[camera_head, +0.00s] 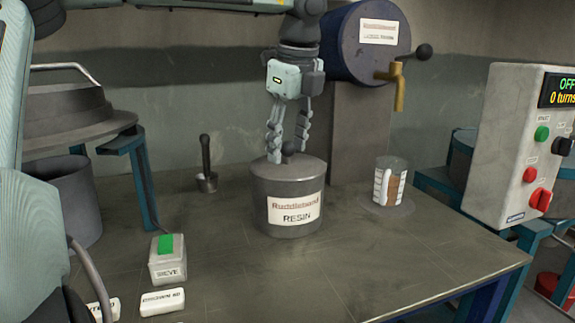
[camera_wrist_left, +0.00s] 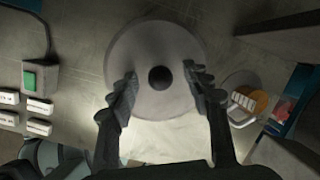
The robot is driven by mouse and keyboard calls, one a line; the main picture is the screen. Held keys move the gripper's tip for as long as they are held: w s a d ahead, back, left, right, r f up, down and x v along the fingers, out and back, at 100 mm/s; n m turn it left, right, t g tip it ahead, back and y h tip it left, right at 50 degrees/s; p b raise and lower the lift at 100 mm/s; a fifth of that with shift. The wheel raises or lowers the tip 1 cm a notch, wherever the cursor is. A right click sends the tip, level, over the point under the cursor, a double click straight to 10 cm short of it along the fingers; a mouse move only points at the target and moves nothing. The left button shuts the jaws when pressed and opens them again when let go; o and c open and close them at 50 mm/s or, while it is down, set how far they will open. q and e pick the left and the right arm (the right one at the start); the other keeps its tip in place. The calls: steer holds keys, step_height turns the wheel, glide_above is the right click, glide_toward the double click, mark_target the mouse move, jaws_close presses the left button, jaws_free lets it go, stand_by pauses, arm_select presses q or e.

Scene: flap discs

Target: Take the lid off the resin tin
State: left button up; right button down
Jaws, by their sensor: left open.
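The resin tin (camera_head: 288,213) stands upright on the table, a grey cylinder with a white label reading RESIN. Its flat round lid (camera_head: 265,168) is on top, with a dark round knob (camera_head: 289,148) in the middle. My left gripper (camera_head: 287,150) points straight down over the lid, its fingers open on either side of the knob. In the left wrist view the lid (camera_wrist_left: 135,55) and knob (camera_wrist_left: 160,77) show between the two fingers, with gaps on both sides. My right gripper is in neither view.
A measuring cup (camera_head: 390,183) with brown contents stands to the right of the tin. A blue drum (camera_head: 350,50) with a brass tap is behind. The front table middle is clear.

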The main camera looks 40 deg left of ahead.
arm_select(q)
jaws_close()
steer(key=shift+r, duration=0.15)
